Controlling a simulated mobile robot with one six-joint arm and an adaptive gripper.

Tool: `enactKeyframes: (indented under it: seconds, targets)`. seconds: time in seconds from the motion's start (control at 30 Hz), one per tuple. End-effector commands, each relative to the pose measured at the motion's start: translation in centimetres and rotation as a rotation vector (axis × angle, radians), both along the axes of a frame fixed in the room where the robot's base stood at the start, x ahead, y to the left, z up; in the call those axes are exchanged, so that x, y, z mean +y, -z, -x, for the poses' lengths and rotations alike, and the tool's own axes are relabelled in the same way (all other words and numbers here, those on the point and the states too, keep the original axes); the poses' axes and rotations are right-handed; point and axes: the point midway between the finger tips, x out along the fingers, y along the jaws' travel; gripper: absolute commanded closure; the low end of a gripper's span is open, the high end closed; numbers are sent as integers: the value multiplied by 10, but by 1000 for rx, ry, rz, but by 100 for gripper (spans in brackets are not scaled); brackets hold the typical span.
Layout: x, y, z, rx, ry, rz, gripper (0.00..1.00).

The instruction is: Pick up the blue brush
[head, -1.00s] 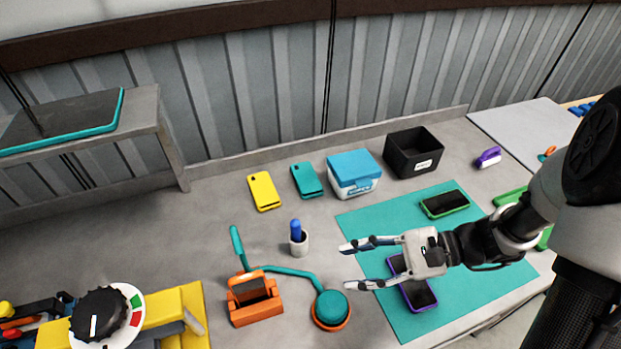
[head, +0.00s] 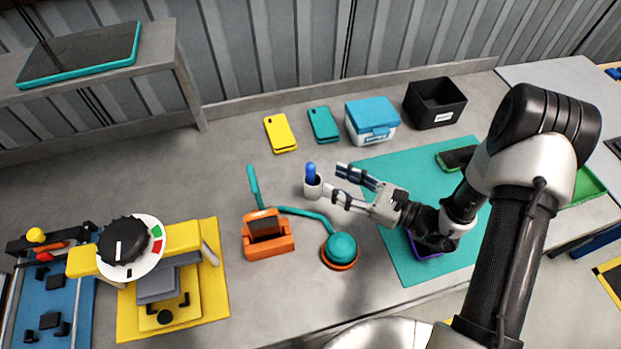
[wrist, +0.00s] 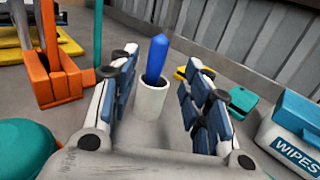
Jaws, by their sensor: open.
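The blue brush (head: 311,171) stands upright, leaning a little, in a small white cup (head: 313,189) on the grey bench; only its blue upper part shows. In the wrist view the blue brush (wrist: 156,58) rises from the white cup (wrist: 151,98), seen between my two fingers and beyond them. My gripper (head: 338,179) is open and empty, its fingers pointing left toward the cup. In the wrist view my gripper (wrist: 158,82) has a finger on each side of the cup. I cannot tell whether either finger touches it.
An orange holder (head: 268,238) and a teal round-headed tool (head: 341,248) lie left and in front of the cup. Behind are yellow (head: 280,133) and teal (head: 323,124) phone-shaped items, a wipes box (head: 372,122) and a black bin (head: 436,102). A teal mat (head: 405,265) lies right.

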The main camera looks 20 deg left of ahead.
Motion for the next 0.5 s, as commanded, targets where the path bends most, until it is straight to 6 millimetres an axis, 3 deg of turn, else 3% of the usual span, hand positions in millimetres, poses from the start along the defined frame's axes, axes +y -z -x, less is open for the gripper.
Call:
enactKeyframes:
  seconds: [0.1,0.33,0.5]
  targets:
    - [19,1,-4,-1,-4,0,56]
    - [34,1,-7,-1,-3,0,56]
    - [60,5,-9,-2,-7,0,56]
